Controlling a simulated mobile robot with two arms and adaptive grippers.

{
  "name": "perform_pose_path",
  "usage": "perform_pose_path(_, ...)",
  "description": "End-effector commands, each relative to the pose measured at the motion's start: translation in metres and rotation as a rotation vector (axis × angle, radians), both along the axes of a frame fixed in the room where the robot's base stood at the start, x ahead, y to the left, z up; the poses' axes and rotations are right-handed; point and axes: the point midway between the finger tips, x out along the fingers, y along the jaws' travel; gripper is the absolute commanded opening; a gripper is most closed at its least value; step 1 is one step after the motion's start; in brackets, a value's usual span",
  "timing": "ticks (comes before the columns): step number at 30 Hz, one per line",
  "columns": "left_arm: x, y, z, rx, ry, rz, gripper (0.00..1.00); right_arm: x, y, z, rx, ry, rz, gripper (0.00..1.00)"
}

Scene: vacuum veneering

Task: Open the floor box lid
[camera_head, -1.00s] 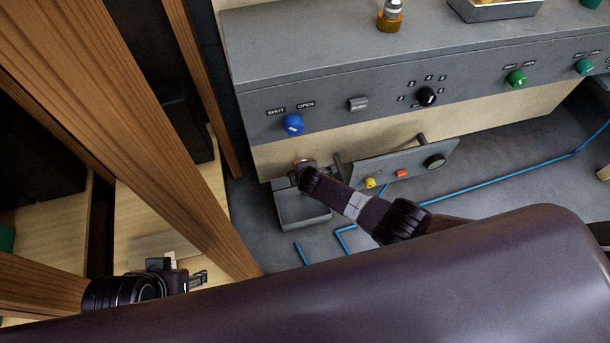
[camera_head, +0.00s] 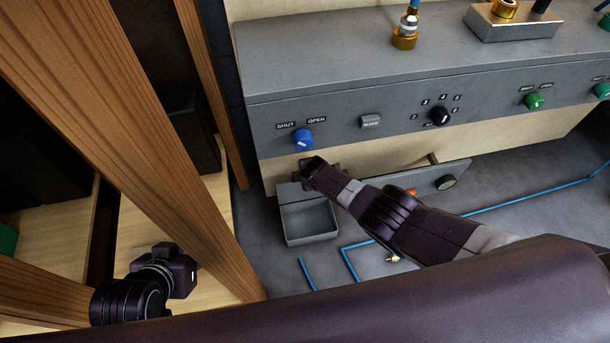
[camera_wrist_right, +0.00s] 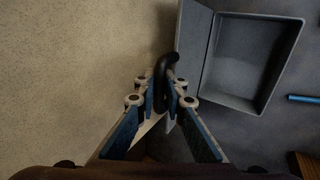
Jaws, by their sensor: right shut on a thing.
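The grey floor box (camera_head: 310,222) sits on the dark floor below the console, and its hollow inside is open to view. Its grey lid (camera_head: 288,193) stands raised along the box's console side. In the right wrist view the lid (camera_wrist_right: 193,50) is beside the open box (camera_wrist_right: 283,65). My right gripper (camera_head: 308,170) is at the lid. In the wrist view its fingers (camera_wrist_right: 164,88) are closed around a black curved handle (camera_wrist_right: 165,70) at the lid's edge. My left gripper (camera_head: 183,275) is low at the left, its fingers not distinguishable.
The console (camera_head: 390,70) with a blue knob (camera_head: 303,140) runs above the box. A low control panel (camera_head: 420,180) is right of the box, partly behind my right arm. Wooden posts (camera_head: 150,130) stand at the left. A blue line (camera_head: 530,196) crosses the floor.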

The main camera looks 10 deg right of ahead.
Motion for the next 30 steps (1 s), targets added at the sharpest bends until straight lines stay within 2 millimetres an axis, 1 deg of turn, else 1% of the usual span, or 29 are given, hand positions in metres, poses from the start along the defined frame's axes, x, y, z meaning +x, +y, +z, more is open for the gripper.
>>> perform_pose_path(1, 0.0002, -0.0002, 0.0003, 0.000, -0.001, 0.000, 0.40, 0.0033, -0.0011, 0.0027, -0.004, -0.006, 0.005, 0.00)
perform_pose_path(8, 0.0003, -0.0003, 0.0006, 0.000, -0.001, 0.000, 0.40, 0.0033, -0.0011, 0.0029, -0.004, -0.007, 0.005, 0.00)
perform_pose_path(9, 0.0003, -0.0004, 0.0006, 0.000, -0.001, 0.000, 0.40, 0.0034, -0.0012, 0.0029, -0.004, -0.007, 0.005, 0.10)
perform_pose_path(12, 0.0003, -0.0004, 0.0006, -0.001, -0.001, -0.001, 0.40, 0.0030, -0.0009, 0.0027, -0.003, -0.006, 0.004, 0.21)
perform_pose_path(14, 0.0003, -0.0004, 0.0006, -0.001, -0.001, -0.001, 0.40, 0.0024, -0.0007, 0.0021, -0.003, -0.005, 0.003, 0.27)
perform_pose_path(23, -0.0008, 0.0006, -0.0008, 0.001, 0.004, 0.001, 0.40, 0.0004, -0.0001, 0.0005, -0.001, -0.001, 0.002, 0.27)
perform_pose_path(30, -0.0006, 0.0003, -0.0005, 0.001, 0.003, 0.000, 0.40, -0.0016, -0.0004, 0.0038, 0.001, -0.002, 0.001, 0.27)
